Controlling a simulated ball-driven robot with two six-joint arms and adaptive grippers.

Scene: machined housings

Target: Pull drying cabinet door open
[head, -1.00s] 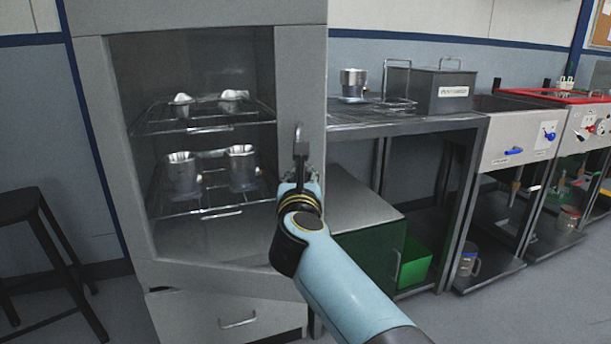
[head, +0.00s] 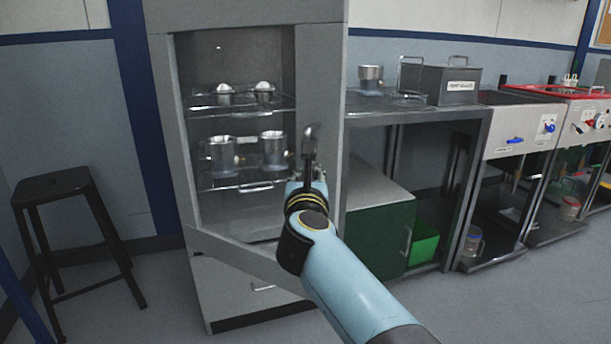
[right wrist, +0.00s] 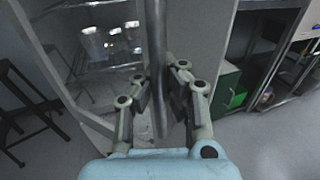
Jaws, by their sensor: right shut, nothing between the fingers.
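The drying cabinet (head: 247,17) stands left of centre in the head view. Its grey-framed window door (head: 320,90) appears partly swung out, its lower rail slanting toward me on the right. The upright handle (head: 309,145) is on the door's right side. My right gripper (head: 308,178) is at the handle's lower part, and its arm hides some of the door. In the right wrist view the handle (right wrist: 156,50) runs down in line with the fingers of my right gripper (right wrist: 159,95). That gripper is shut with nothing gripped. My left gripper is not in view.
Metal cups (head: 219,155) stand on wire racks inside the cabinet. A black stool (head: 52,188) is at left, with open floor between. A bench (head: 420,118) with a green-fronted cabinet (head: 378,243) below stands right of the drying cabinet.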

